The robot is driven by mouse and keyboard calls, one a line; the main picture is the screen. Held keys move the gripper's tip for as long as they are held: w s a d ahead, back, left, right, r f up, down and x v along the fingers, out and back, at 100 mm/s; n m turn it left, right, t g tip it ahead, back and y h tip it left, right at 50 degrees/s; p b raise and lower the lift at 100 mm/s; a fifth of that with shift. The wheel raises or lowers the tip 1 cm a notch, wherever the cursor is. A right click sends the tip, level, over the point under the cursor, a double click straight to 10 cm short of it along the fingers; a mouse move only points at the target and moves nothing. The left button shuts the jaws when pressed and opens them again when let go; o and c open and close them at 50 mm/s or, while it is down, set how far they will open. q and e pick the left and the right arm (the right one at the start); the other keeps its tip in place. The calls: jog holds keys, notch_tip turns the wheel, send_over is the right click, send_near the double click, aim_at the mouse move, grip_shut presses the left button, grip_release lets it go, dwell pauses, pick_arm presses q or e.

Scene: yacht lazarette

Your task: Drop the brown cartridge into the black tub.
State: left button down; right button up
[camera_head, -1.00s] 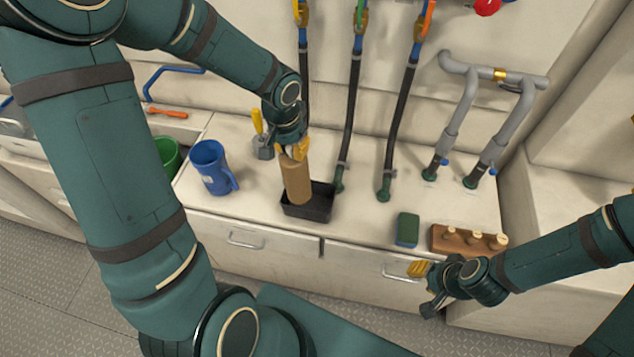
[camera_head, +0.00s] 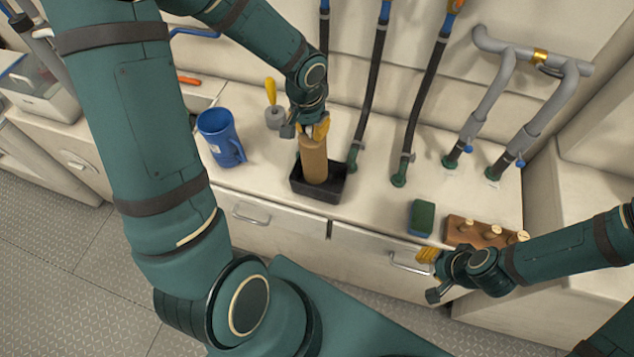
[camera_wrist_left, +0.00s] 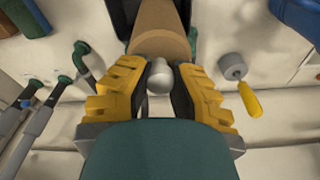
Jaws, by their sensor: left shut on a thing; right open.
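The brown cartridge (camera_head: 314,160) is upright, its lower end within the outline of the black tub (camera_head: 318,193) on the counter. Whether its bottom touches the tub floor is hidden behind the tub's front wall. My left gripper (camera_head: 312,130) is above it, shut on its top end. In the left wrist view the yellow fingers (camera_wrist_left: 160,80) close on a pale knob, with the brown cartridge (camera_wrist_left: 160,28) beyond and the dark tub (camera_wrist_left: 127,20) behind it. My right gripper (camera_head: 432,272) is open and empty in front of the drawers at the right.
A blue mug (camera_head: 220,138) stands left of the tub, and a grey holder with a yellow handle (camera_head: 272,105) is behind. Black hoses (camera_head: 371,85) rise behind the tub. A green sponge (camera_head: 422,217) and a wooden block with pegs (camera_head: 482,233) lie to the right.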

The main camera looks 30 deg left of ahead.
pick_arm(q)
jog(key=shift+f, duration=0.1)
jog(key=c, duration=0.9)
grip_release()
jog(key=r, duration=0.4)
jog(key=s+r, duration=0.1)
jog(key=r, duration=0.7)
jog(key=shift+s, duration=0.15)
jog(key=d+f+h+b, duration=0.1)
jog(key=d+f+h, duration=0.1)
jog(key=d+f, duration=0.55)
jog(key=d+f+h, duration=0.2)
jog(key=d+f, duration=0.3)
jog(key=f, duration=0.6)
jog(key=s+d+f, duration=0.1)
jog(key=s+f, duration=0.1)
jog(key=f, duration=0.2)
jog(key=s+d+f+n, duration=0.1)
jog(key=s+d+f, duration=0.1)
jog(key=f, duration=0.2)
jog(key=s+d+f+n, duration=0.1)
jog(key=s+d+f, duration=0.1)
jog(key=s+f, duration=0.1)
jog(key=shift+s+d+f+t+b, duration=0.1)
jog(key=shift+f+t+b, duration=0.25)
jog(key=shift+f, duration=0.2)
